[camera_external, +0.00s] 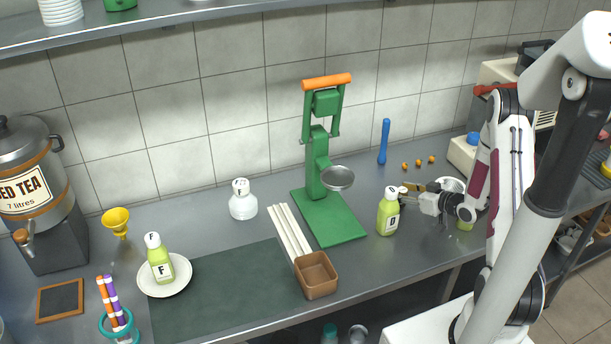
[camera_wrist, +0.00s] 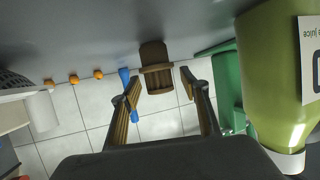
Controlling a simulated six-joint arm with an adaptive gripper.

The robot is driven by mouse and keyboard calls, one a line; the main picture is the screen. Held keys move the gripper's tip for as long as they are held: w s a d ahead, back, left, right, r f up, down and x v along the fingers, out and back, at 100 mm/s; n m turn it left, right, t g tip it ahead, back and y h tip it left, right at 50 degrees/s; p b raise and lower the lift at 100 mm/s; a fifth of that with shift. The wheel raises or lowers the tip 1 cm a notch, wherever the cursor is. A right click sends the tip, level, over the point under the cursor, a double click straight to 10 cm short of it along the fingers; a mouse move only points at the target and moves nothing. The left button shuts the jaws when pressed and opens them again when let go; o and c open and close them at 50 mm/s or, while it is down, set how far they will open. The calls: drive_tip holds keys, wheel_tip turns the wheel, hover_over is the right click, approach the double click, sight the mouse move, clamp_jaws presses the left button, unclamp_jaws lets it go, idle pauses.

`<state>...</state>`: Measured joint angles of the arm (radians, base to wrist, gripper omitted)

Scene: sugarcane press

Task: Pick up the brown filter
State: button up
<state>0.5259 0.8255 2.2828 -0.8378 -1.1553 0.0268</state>
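My gripper (camera_external: 408,191) is low over the right part of the counter, just right of the green bottle marked D (camera_external: 388,212). In the wrist view my gripper (camera_wrist: 160,87) is open, its two fingers spread with nothing between their tips. The bottle also shows large at the right of the wrist view (camera_wrist: 270,75).
A green press (camera_external: 325,200) stands left of the bottle. A blue stick (camera_external: 384,142) and small orange fruits (camera_external: 418,163) are behind my gripper. A brown square container (camera_external: 317,276) and pale canes (camera_external: 288,232) lie at the front. The tiled wall bounds the back.

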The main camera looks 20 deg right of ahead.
sight(403, 189)
drive_tip(key=c, duration=1.1)
drive_tip(key=shift+r, duration=0.2)
drive_tip(key=shift+r, duration=4.8)
